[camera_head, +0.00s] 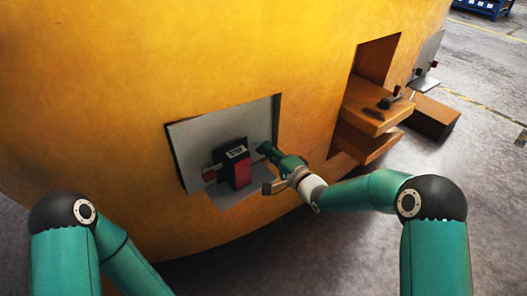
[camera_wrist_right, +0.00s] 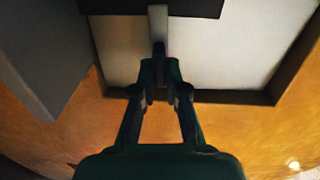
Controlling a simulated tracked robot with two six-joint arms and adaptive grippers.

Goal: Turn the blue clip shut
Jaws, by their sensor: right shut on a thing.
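My right gripper (camera_head: 266,149) reaches into the recess in the yellow casting, at the right part of the grey plate (camera_head: 190,136). In the right wrist view its fingers (camera_wrist_right: 159,72) are closed around a small dark piece (camera_wrist_right: 158,49) in front of a pale upright bar (camera_wrist_right: 158,20). No blue shows on this piece, so I cannot tell whether it is the clip; the fingers hide most of it. A dark block with a red side (camera_head: 243,175) and a white label stands left of the gripper. My left gripper is outside the view.
The yellow casting (camera_head: 120,90) fills most of the view around the recess. To the right, an orange shelf (camera_head: 372,117) juts out with a small dark and red fitting (camera_head: 388,100). A small red-tipped fitting (camera_head: 209,174) sits left of the block.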

